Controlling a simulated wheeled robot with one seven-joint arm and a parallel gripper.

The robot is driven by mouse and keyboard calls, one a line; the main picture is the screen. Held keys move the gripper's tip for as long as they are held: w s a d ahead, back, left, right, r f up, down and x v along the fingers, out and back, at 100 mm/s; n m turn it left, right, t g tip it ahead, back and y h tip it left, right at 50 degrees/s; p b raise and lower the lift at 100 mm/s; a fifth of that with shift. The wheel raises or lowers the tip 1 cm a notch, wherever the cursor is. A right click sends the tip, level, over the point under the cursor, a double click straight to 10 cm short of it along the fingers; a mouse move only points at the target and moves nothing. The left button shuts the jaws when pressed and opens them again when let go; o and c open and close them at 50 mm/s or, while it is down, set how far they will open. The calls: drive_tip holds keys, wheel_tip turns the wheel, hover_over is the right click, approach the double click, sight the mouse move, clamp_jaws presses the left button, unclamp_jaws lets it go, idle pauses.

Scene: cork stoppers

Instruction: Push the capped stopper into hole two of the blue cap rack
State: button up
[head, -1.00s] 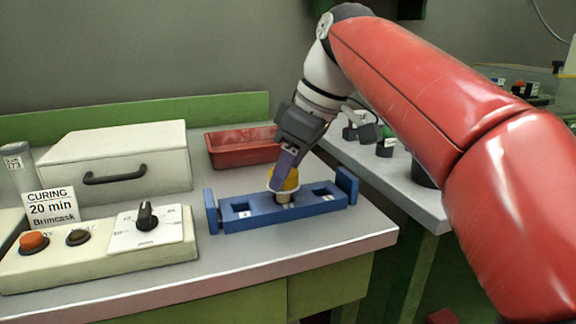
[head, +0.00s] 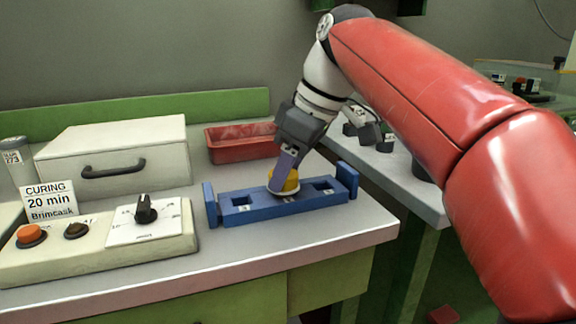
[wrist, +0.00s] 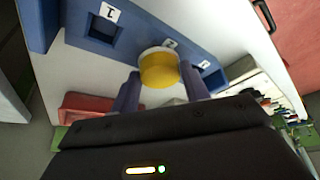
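The blue cap rack (head: 240,214) lies on the bench, with raised end plates and a row of holes. In the wrist view the rack (wrist: 140,30) shows labels 1, 2 and 3, with the stopper at the middle one. The capped stopper has a yellow cap (head: 290,184) with a pale rim low against the rack at hole two; its cork is hidden. The yellow cap also shows in the wrist view (wrist: 159,70). My gripper (head: 283,178) points down and is shut on the cap, with a finger on each side of it (wrist: 159,78). The outer holes look empty.
A red tray (head: 240,142) lies behind the rack. A white box with a handle (head: 115,160) stands at the back left. A control panel (head: 100,243) with buttons and a dial, plus a curing sign (head: 51,202), stand left. The bench front is clear.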

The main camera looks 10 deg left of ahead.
drive_tip(key=o, duration=0.4)
drive_tip(key=p+v, duration=0.2)
drive_tip(key=v, duration=0.5)
drive_tip(key=shift+d+r, duration=0.15)
drive_tip(key=shift+r, duration=0.25)
